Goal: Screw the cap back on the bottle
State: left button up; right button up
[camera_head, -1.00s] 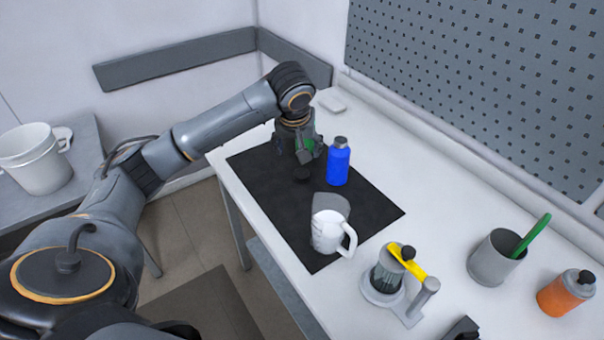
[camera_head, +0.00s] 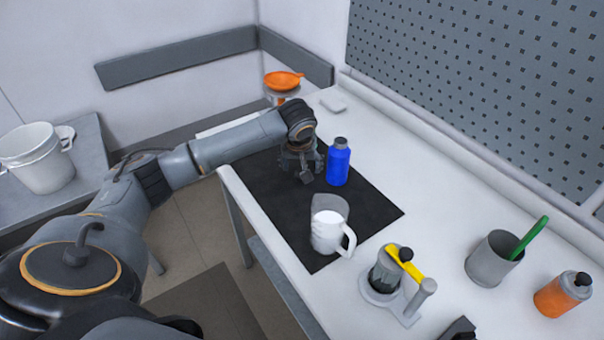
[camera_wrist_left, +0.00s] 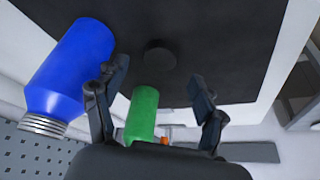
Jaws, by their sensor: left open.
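The blue bottle (camera_head: 338,165) stands upright at the right edge of the black mat. The left wrist view shows the bottle (camera_wrist_left: 72,72) with a bare, threaded silver neck. A dark round cap (camera_wrist_left: 160,55) lies on the mat in that view, apart from the bottle. My left gripper (camera_head: 304,172) is low over the mat, left of the bottle. In the wrist view the gripper (camera_wrist_left: 160,72) is open, its fingers spread, with the cap beyond the fingertips. In the head view the gripper hides the cap. My right gripper is not seen.
A green cylinder (camera_wrist_left: 142,115) shows between the fingers in the wrist view. A white jug (camera_head: 328,232) stands at the front of the black mat (camera_head: 372,212). A yellow-handled device (camera_head: 388,275), grey cup (camera_head: 493,262) and orange bottle (camera_head: 558,298) stand to the right. An orange dish (camera_head: 283,80) is behind.

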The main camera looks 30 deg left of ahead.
aim_at(302, 170)
pick_arm(q)
jog(key=p+x, duration=0.1)
jog(key=x, duration=0.3)
jog(key=shift+f, duration=0.15)
jog(key=c, duration=0.8)
jog(key=shift+c, duration=0.2)
jog(key=shift+r+b, duration=0.4)
jog(key=shift+r, duration=0.1)
notch_tip(302, 170, up, 2)
jog(key=shift+s+r+b, duration=0.1)
jog(key=shift+r+b, duration=0.15)
jog(key=shift+b, duration=0.2)
jog(key=s+d+r+b, duration=0.1)
jog(key=s+r+b, duration=0.1)
jog(key=s+r, duration=0.7)
jog(key=s, duration=0.4)
jog(key=shift+s+d+r+b, duration=0.3)
jog(key=shift+s+d+b, duration=0.05)
jog(key=shift+d+b, duration=0.05)
